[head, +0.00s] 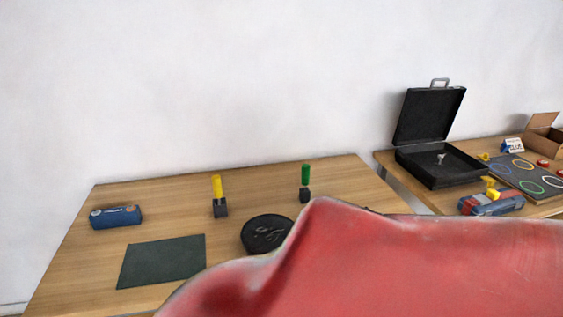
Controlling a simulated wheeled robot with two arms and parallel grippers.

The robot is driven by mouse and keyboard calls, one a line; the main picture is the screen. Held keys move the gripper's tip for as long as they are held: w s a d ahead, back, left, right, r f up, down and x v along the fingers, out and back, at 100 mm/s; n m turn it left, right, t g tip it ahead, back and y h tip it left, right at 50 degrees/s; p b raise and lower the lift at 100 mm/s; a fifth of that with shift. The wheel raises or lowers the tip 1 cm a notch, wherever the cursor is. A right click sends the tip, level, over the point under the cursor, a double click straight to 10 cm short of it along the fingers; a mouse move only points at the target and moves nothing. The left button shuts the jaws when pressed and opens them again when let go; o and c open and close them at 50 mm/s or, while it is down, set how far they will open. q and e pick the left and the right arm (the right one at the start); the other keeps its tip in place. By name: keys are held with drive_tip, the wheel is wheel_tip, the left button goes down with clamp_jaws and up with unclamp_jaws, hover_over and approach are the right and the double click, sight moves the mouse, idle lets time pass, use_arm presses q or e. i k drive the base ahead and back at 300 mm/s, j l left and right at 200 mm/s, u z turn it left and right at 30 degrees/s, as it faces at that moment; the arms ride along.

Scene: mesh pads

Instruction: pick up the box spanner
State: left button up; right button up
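I cannot pick out the box spanner for sure. A small silvery piece (440,158) lies in the open black case (430,168) on the right table, too small to name. A round black tray (246,240) on the left table holds small dark or metallic pieces that I cannot make out. Neither of my grippers is in view. A large red shape close to the camera covers the lower right and hides the near part of both tables.
The left wooden table (75,257) bears a blue pouch (116,217), a dark green mat (162,261), and yellow (217,187) and green (305,175) handles upright in black blocks. The right table has a board with coloured rings (522,173), a blue-and-red item (491,204) and a cardboard box (543,139).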

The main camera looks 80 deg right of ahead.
sight(216, 182)
drive_tip(key=z, duration=2.45)
drive_tip(key=l+z, duration=0.15)
drive_tip(key=i+l+u, duration=0.1)
drive_tip(key=i+l, duration=0.15)
drive_tip(key=i+l+u, duration=0.1)
drive_tip(key=i+l, duration=0.2)
drive_tip(key=l, duration=0.2)
